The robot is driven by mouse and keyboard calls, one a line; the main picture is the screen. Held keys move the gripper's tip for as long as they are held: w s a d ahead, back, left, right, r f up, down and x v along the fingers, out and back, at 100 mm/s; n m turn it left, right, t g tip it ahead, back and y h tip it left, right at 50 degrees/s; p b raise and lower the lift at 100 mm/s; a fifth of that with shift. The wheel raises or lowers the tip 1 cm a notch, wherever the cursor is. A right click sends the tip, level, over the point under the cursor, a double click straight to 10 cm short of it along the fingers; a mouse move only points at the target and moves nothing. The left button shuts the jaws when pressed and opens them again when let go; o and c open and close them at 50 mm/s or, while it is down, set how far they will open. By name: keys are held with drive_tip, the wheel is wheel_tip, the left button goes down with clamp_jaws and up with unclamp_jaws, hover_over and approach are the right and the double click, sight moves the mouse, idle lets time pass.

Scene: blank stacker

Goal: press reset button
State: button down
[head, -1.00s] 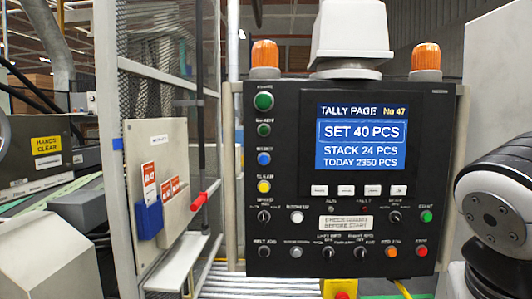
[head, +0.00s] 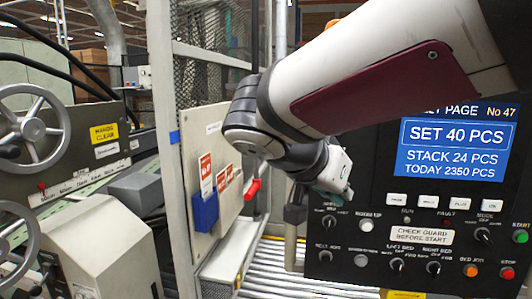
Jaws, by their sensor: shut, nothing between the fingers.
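The black control panel (head: 455,268) stands at the right, its screen lit with a tally page. Its upper left part, where the column of coloured push buttons sits, is hidden behind my arm. I cannot pick out the reset button for sure; the small labels are blurred. A white button (head: 366,226) and a grey button (head: 367,254) show on the lower panel, right of dark knobs. My gripper (head: 341,192) is shut and empty in front of the panel's left side, just above the knob row. I cannot tell whether it touches the panel.
A mesh guard frame (head: 172,130) and a white board with a blue holder (head: 205,211) stand left of the panel. A red handle (head: 253,188) sticks out there. A roller conveyor (head: 275,262) runs below. Machines with handwheels (head: 32,128) fill the left.

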drive_tip(key=shift+w+a+r, duration=0.3)
drive_tip(key=shift+w+a, duration=0.25)
drive_tip(key=shift+a, duration=0.1)
drive_tip(key=shift+w, duration=0.15)
drive_tip(key=w+d+b, duration=0.2)
drive_tip(key=w, duration=0.6)
drive_tip(key=shift+d, duration=0.35)
idle(1.0)
drive_tip(key=shift+w+d+b, duration=0.15)
drive_tip(key=shift+w+b, duration=0.3)
drive_tip(key=shift+b, duration=0.05)
